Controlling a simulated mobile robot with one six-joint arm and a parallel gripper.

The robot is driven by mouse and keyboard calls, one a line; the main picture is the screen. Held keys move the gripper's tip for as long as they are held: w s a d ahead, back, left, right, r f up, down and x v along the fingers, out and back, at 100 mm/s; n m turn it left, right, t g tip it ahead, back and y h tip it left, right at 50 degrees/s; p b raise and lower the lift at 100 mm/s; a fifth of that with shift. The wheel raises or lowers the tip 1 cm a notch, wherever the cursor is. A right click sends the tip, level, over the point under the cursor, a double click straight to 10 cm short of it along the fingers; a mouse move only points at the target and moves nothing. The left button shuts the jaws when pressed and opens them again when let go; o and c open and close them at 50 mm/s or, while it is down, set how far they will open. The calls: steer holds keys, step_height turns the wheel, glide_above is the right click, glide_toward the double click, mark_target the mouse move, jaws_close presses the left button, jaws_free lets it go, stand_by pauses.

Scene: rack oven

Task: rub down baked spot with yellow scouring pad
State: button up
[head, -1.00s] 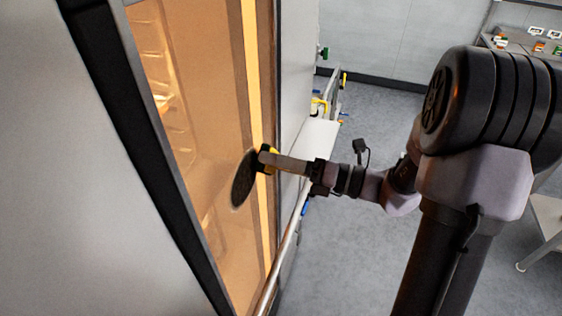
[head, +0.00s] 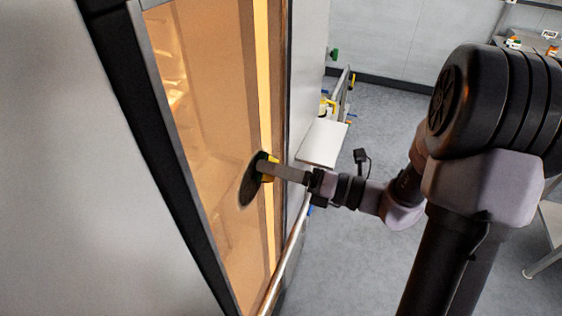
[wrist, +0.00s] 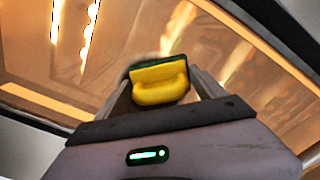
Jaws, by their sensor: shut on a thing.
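The yellow scouring pad (wrist: 160,84) has a yellow grip and a dark green scouring face. My gripper (head: 268,170) is shut on its yellow grip; in the wrist view the fingers sit on both sides of it. The pad's dark face is turned to the oven's glass (head: 215,140), at the upper right part of the baked spot (head: 248,190). The spot is a dark oval on the lit glass. The pad covers part of it, and I cannot tell for certain whether the pad presses on the glass. In the wrist view the spot is mostly hidden behind the pad.
The oven's metal handle bar (head: 285,258) runs just below my wrist. A white shelf (head: 322,142) with yellow and blue items stands beyond the oven's edge. A table with small items (head: 530,43) is at the far right. Grey floor (head: 390,110) between is clear.

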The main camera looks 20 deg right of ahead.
mark_target(261, 181)
steer(key=shift+s+a, duration=0.1)
steer(key=shift+s, duration=0.1)
steer(key=shift+s+a, duration=1.15)
steer(key=shift+s, duration=0.1)
steer(key=shift+s+a+r+p, duration=0.15)
steer(key=shift+r+p, duration=0.15)
steer(key=shift+p, duration=0.9)
steer(key=s+p, duration=0.1)
steer(key=p, duration=0.5)
steer(key=shift+s+a, duration=0.15)
steer(key=shift+a, duration=0.25)
steer(key=shift+a+p, duration=0.1)
steer(key=shift+p, duration=0.6)
